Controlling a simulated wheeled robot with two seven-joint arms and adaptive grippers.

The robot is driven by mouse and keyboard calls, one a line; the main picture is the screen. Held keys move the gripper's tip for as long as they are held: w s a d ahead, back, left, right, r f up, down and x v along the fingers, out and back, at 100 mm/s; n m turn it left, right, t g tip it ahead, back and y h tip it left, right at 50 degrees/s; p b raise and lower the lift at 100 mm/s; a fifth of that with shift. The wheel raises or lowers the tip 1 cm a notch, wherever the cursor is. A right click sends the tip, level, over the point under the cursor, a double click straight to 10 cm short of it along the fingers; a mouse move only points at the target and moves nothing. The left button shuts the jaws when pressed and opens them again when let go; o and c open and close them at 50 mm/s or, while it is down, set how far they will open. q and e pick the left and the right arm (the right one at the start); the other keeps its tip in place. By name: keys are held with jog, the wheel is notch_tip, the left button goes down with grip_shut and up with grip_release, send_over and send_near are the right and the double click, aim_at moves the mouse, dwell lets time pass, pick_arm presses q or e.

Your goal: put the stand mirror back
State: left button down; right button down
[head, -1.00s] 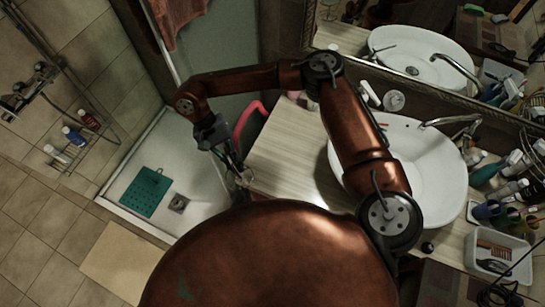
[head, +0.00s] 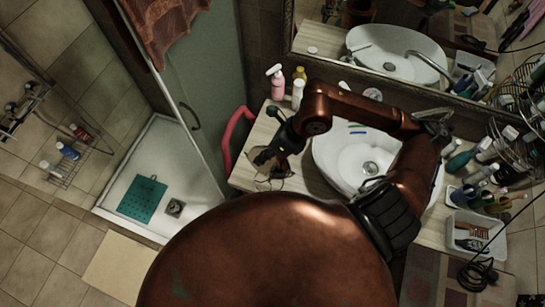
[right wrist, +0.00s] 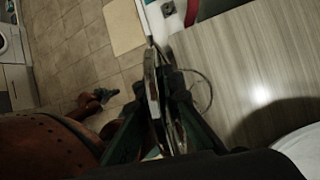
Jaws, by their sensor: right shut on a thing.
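The stand mirror (right wrist: 153,88) is seen nearly edge-on in the right wrist view, between the fingers of my right gripper (right wrist: 160,105). A thin wire loop, seemingly its stand, sticks out beside it. In the head view my right gripper (head: 268,158) is over the left end of the wooden counter (head: 243,178). The mirror there is small, dark and partly hidden by the gripper; I cannot tell whether it touches the counter. My left gripper (right wrist: 108,98) appears small and far below in the right wrist view; its fingers are unclear.
The white basin (head: 335,165) lies right of the gripper, partly under my arm. A white tray (head: 478,237) and several bottles crowd the right. A red-pink rail (head: 228,138) borders the left.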

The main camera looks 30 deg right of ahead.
jog(key=d+r+m, duration=0.1)
jog(key=s+d+r+m+t+h, duration=0.1)
jog(key=m, duration=0.1)
jog(key=shift+p, duration=0.3)
jog(key=w+d+f+p, duration=0.4)
jog(key=w+d+f, duration=0.2)
jog(key=w+f, duration=0.6)
jog(key=shift+w+d+f+m, duration=0.15)
jog(key=shift+w+f+m, duration=0.2)
jog(key=shift+f, duration=0.1)
jog(key=c, duration=2.1)
grip_release()
